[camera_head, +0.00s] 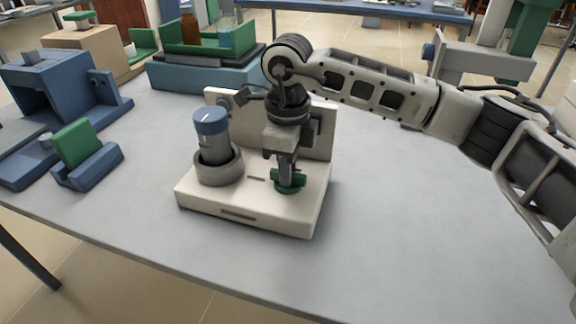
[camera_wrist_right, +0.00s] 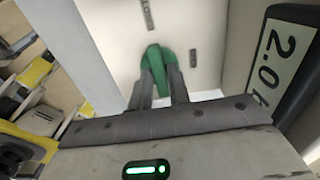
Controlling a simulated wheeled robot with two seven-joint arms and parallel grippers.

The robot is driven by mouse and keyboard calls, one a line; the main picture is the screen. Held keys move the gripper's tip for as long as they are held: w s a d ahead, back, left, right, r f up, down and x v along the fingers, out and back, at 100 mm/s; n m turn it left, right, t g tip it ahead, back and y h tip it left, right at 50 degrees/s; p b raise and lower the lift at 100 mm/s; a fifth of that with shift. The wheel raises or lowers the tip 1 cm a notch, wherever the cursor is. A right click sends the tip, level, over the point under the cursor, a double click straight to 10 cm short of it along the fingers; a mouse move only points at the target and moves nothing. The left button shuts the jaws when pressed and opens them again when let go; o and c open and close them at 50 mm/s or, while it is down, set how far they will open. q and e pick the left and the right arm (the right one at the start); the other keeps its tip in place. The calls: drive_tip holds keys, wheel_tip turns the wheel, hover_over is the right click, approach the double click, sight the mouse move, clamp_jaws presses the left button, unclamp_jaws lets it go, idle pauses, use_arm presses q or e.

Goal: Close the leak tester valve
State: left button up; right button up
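The leak tester is a cream base (camera_head: 240,205) with an upright back plate, standing on the grey table. A grey cylinder with a blue cap (camera_head: 210,122) sits in a round grey holder on its left side. The green valve (camera_head: 290,183) is on the right side of the base. My right gripper (camera_head: 287,178) points down at the valve, its fingers on either side of the green handle. In the right wrist view the valve handle (camera_wrist_right: 154,54) lies between the fingertips (camera_wrist_right: 158,77), which appear to touch it on both sides. My left gripper is not in view.
A blue machine (camera_head: 55,90) and a small blue-green fixture (camera_head: 85,155) stand at the left. A blue and green fixture (camera_head: 210,60) stands behind the tester. The table (camera_head: 400,220) is clear to the right. Its front edge runs close before the tester.

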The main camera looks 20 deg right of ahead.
drive_tip(key=shift+o, duration=1)
wheel_tip(320, 180, up, 16)
drive_tip(key=shift+p, duration=0.3)
